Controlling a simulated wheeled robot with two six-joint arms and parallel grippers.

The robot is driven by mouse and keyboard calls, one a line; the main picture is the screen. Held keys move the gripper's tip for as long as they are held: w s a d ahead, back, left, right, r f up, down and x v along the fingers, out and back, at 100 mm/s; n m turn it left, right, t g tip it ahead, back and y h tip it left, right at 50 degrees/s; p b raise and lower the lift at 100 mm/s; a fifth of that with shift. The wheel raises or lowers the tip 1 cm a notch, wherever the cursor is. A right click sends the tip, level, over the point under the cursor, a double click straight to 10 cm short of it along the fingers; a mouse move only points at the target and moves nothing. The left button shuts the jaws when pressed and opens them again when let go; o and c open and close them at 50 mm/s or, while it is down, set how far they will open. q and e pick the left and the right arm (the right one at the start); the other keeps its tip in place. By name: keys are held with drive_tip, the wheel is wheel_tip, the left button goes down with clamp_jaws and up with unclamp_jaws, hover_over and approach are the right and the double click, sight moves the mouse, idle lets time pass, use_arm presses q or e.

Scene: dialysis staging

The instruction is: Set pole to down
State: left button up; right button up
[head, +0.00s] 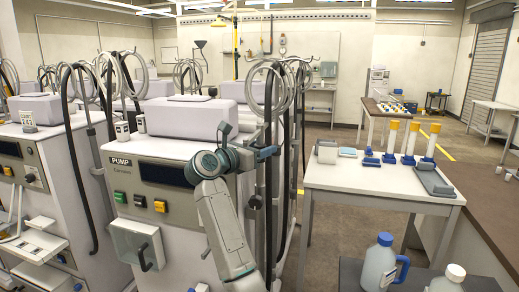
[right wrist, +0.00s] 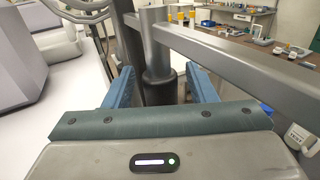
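The pole (right wrist: 160,45) is a grey upright post with a darker lower section. In the right wrist view it stands ahead of my right gripper (right wrist: 161,85), between the two blue fingers, which are apart with gaps on both sides. In the head view my right gripper (head: 268,154) is beside the upright parts at the right side of the machine marked PUMP (head: 150,180). Which upright is the pole is hard to tell there, as the gripper and hoses overlap it. My left gripper is not in view.
A grey bar (right wrist: 240,50) runs right from the pole in the right wrist view. Coiled hoses (head: 270,88) hang above the gripper. A white table (head: 345,178) with yellow-capped cylinders (head: 410,138) stands to the right. A jug (head: 380,265) stands at the lower right.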

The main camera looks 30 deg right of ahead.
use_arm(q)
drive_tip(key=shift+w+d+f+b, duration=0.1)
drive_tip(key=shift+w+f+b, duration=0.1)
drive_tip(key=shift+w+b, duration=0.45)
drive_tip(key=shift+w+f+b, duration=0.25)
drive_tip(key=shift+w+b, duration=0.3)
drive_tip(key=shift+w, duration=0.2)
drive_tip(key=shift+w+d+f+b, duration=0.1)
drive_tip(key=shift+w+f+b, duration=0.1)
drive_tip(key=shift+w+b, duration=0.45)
use_arm(e)
drive_tip(key=v, duration=1)
drive_tip(key=shift+a, duration=0.35)
drive_tip(key=shift+s, duration=0.15)
